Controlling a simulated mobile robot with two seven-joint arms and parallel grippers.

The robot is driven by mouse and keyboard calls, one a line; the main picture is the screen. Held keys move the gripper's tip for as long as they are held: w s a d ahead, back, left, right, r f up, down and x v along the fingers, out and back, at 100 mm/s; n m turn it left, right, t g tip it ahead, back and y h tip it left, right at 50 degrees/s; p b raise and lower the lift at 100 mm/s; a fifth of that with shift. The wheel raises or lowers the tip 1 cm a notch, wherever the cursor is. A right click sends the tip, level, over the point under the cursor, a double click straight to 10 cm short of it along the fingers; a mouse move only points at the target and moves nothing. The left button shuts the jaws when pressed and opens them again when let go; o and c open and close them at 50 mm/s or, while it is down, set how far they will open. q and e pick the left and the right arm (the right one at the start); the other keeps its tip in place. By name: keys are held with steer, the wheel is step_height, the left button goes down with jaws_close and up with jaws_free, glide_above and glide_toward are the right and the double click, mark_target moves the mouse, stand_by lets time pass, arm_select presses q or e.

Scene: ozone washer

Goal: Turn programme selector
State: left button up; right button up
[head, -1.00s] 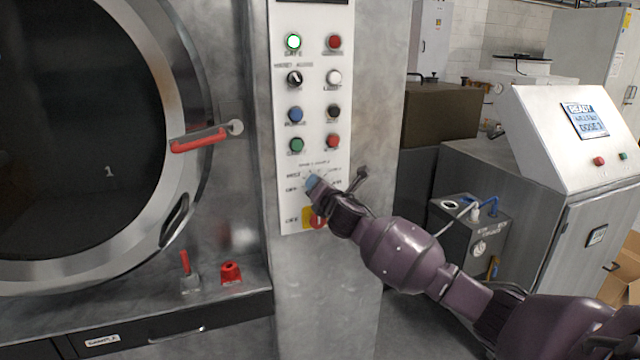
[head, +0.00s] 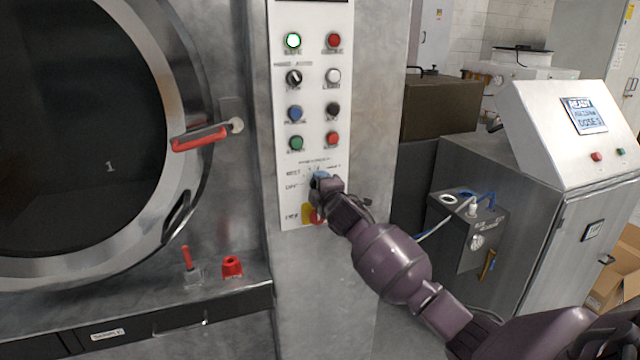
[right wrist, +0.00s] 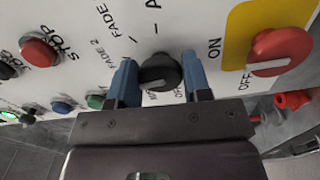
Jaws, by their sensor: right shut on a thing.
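The programme selector is a black rotary knob (right wrist: 160,74) with a pale pointer line, low on the white control panel (head: 312,100). In the right wrist view, printed position labels, some reading FADE and OFF, stand around it. My right gripper (right wrist: 160,70) has its two blue fingers on either side of the knob and is shut on it. In the head view my right gripper (head: 320,180) is at the lower part of the panel and hides the knob. My left gripper is in neither current view.
A red rotary switch (right wrist: 282,52) on a yellow plate sits close beside the selector. Coloured push buttons, such as the red STOP button (right wrist: 40,52), are on the same panel. A round washer door (head: 80,130) with a red handle (head: 200,138) is at the left.

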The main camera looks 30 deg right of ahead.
steer(key=m+p, duration=0.1)
steer(key=m, duration=0.3)
steer(key=shift+f+m, duration=0.1)
steer(key=shift+m, duration=0.3)
stand_by(0.4)
steer(key=o, duration=0.9)
steer(key=shift+s, duration=0.1)
steer(key=b+v, duration=0.1)
steer(key=v, duration=0.9)
steer(key=shift+s+a, duration=0.15)
steer(key=shift+s, duration=0.1)
